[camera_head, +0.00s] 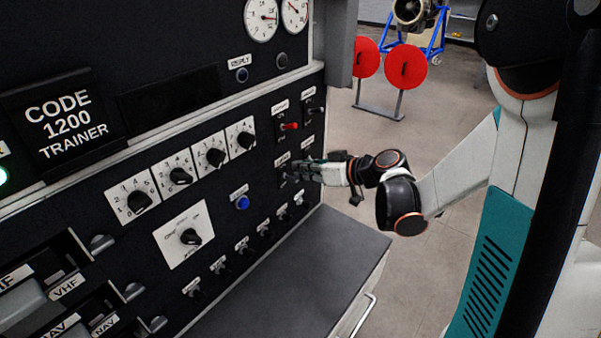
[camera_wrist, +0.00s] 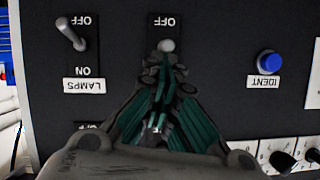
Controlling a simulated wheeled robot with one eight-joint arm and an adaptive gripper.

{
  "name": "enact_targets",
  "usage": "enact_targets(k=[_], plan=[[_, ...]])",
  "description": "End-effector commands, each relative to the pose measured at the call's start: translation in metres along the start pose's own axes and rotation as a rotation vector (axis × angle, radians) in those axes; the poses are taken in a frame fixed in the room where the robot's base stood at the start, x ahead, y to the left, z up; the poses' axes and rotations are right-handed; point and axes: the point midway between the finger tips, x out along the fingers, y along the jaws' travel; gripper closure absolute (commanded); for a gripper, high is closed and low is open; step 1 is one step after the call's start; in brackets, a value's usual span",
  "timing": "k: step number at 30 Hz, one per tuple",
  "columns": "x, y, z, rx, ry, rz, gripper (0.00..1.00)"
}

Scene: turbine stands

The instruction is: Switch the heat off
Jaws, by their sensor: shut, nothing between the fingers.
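A toggle switch (camera_wrist: 167,46) on the black panel sits right at my fingertips in the wrist view. Its pale round tip shows beside an upside-down OFF mark; its ON mark and name label are hidden behind my fingers, so I cannot read whether it is the heat switch. I cannot tell which way its lever is thrown. My gripper (camera_wrist: 165,62) is shut and empty, its tips touching or almost touching the lever. In the head view my gripper (camera_head: 290,172) reaches the lower left of the group of toggles at the panel's right end.
The LAMPS toggle (camera_wrist: 72,35) and blue IDENT button (camera_wrist: 271,61) flank the switch. A red-lever toggle (camera_head: 289,126) and another toggle (camera_head: 316,110) sit above my gripper. A grey desk surface (camera_head: 300,255) juts out below. Open floor lies to the right.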

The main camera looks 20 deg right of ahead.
Motion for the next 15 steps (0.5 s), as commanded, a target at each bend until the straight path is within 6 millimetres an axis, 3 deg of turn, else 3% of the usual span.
enact_targets(k=[9,15], plan=[[-0.001,0.004,0.022,0.0,-0.001,0.0,1.0],[-0.001,0.005,0.026,0.0,-0.001,0.0,1.0]])
